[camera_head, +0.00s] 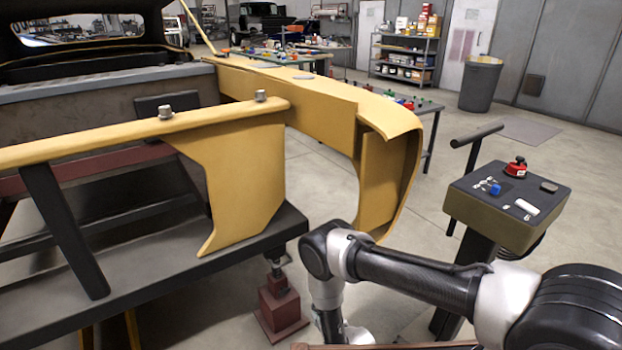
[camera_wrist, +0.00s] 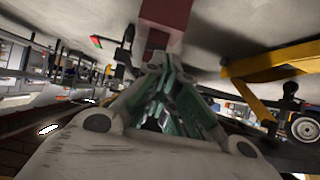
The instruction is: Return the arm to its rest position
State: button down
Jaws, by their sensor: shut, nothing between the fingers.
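My arm shows in the head view, reaching in from the lower right, with its elbow bent at the lower middle. The forward end drops down towards the bottom edge, and the fingers are not visible there. In the wrist view my gripper (camera_wrist: 158,65) has its green-padded fingers together and empty. Behind the fingertips in that view is a dark red block (camera_wrist: 163,15) near the top.
A yellow car body shell (camera_head: 245,185) on a dark bench frame (camera_head: 130,265) stands left of my arm. A red jack stand (camera_head: 279,303) is close by on the floor. Floor between is clear.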

jog(key=s+d+f+g+h, duration=0.5)
jog(key=s+d+g, duration=0.3)
jog(key=s, duration=0.4)
jog(key=d+r+m+g+h, duration=0.1)
jog(key=d+r+g, duration=0.15)
jog(key=r, duration=1.25)
jog(key=w+d+r+g+h, duration=0.1)
jog(key=d+r, duration=0.3)
jog(key=r, duration=1.1)
jog(key=d+r+m+g+h, duration=0.1)
jog(key=d+r, duration=0.2)
jog(key=r, duration=1.1)
jog(key=s+d+r+m+t, duration=0.1)
jog(key=s+d+r, duration=0.4)
jog(key=r, duration=0.6)
jog(key=s+d+r+m+t+y, duration=0.1)
jog(key=s+d+r+t, duration=0.3)
jog(key=r, duration=0.7)
jog(key=s+d+r+m+t, duration=0.2)
jog(key=s+d+r, duration=0.4)
jog(key=r, duration=0.5)
jog(key=shift+d+m+y, duration=0.3)
jog(key=shift+d+m, duration=0.1)
jog(key=shift+d, duration=0.2)
jog(key=shift+a, duration=0.1)
